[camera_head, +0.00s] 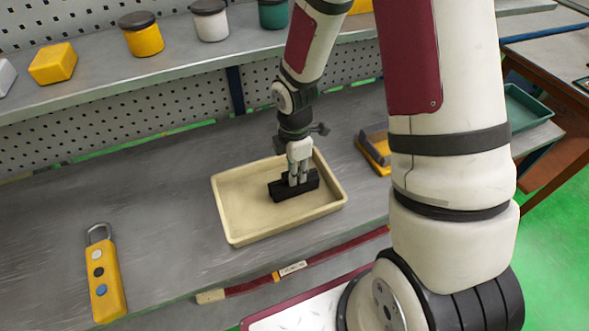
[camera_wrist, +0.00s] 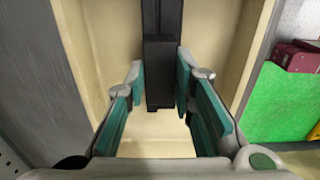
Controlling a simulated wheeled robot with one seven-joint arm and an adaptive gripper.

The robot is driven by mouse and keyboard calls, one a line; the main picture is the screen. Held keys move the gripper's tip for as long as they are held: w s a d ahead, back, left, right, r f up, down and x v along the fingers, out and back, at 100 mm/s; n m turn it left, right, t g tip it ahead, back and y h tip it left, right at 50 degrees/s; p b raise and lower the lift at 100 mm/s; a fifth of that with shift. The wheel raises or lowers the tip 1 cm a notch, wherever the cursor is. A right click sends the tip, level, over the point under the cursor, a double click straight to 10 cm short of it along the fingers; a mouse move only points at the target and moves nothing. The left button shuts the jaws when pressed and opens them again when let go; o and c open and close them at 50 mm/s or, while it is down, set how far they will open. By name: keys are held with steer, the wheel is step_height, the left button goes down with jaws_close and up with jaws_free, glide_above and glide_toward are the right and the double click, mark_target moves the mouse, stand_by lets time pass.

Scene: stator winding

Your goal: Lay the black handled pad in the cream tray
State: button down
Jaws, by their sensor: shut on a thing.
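The cream tray (camera_head: 232,232) lies on the grey bench in the middle of the head view. Its pale floor and walls also fill much of the wrist view (camera_wrist: 105,45). The black handled pad (camera_head: 310,181) is inside the tray's outline, towards its right half. I cannot tell whether its underside touches the tray floor. My gripper (camera_head: 297,180) points down from above and is shut on the pad's handle. In the wrist view the handle (camera_wrist: 160,90) stands between the two teal-lined fingers, which partly hide the pad.
A yellow remote-like device (camera_head: 107,280) lies at the bench's front left. A yellow and dark tool (camera_head: 376,150) lies right of the tray. A shelf (camera_head: 95,100) behind holds a yellow block (camera_head: 53,63) and several lidded jars. A green tray (camera_head: 528,110) stands far right.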

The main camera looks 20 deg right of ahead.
steer(key=shift+f, duration=0.15)
steer(key=c, duration=1.4)
jaws_free()
steer(key=shift+o, duration=0.2)
steer(key=s+r+m+t+h, duration=0.1)
steer(key=s+r+m, duration=0.25)
steer(key=r, duration=0.95)
steer(key=s+r+m+t, duration=0.2)
steer(key=r+m, duration=0.3)
steer(key=r, duration=0.7)
steer(key=s+r+m+t+y, duration=0.1)
steer(key=s+r+m+t, duration=0.1)
steer(key=s+r+m, duration=0.6)
steer(key=shift+s+r+m+t, duration=0.25)
steer(key=shift+s+m, duration=0.5)
steer(key=shift+s, duration=0.8)
